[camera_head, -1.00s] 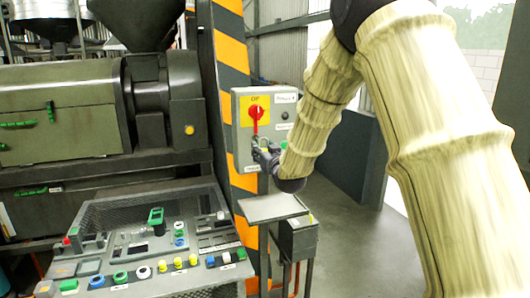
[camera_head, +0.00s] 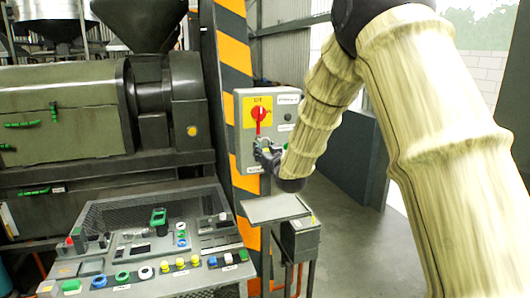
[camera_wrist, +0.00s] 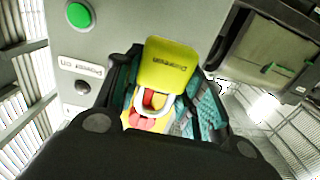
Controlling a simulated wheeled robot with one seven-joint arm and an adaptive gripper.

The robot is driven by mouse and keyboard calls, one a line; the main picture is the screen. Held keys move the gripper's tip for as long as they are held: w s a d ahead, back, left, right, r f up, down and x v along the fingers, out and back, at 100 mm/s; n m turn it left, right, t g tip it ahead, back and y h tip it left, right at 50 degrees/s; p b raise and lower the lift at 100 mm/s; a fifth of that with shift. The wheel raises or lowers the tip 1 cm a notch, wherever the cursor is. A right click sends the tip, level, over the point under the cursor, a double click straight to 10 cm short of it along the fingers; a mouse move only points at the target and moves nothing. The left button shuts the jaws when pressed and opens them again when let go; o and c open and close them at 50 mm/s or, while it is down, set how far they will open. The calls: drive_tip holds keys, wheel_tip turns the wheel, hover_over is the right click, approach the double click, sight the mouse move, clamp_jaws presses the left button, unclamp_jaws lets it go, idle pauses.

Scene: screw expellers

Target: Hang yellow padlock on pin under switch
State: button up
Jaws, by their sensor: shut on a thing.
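The yellow padlock (camera_wrist: 168,64) is held between the two fingers of my gripper (camera_head: 268,155). Its lettered body faces the wrist camera and its pale shackle (camera_wrist: 153,106) lies toward the switch in that view. The red rotary switch (camera_head: 259,113) sits on a yellow plate on the grey control box (camera_head: 285,138). My gripper is at the lower front of this box, just below the switch handle. In the wrist view, red and yellow switch parts show through and beyond the shackle. I cannot make out the pin, nor whether the shackle touches it.
The box also carries a green button (camera_wrist: 79,15) and a dark knob (camera_wrist: 82,87). A striped post (camera_head: 233,60) stands behind the box. A small grey shelf (camera_head: 275,208) is below. A console with buttons (camera_head: 150,250) stands at lower left, beside the green machine (camera_head: 60,110).

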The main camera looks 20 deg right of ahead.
drive_tip(key=shift+w+a, duration=0.1)
drive_tip(key=shift+w, duration=2.45)
idle(1.2)
drive_tip(key=shift+w+r, duration=0.15)
drive_tip(key=shift+r, duration=0.35)
drive_tip(key=shift+f+b, duration=0.65)
drive_tip(key=shift+f, duration=0.05)
idle(0.7)
drive_tip(key=o, duration=0.9)
drive_tip(key=shift+a+f, duration=0.1)
drive_tip(key=shift+o, duration=1.2)
drive_tip(key=shift+w+f, duration=0.1)
drive_tip(key=shift+f, duration=0.1)
drive_tip(key=shift+w+f, duration=0.25)
drive_tip(key=shift+r, duration=0.1)
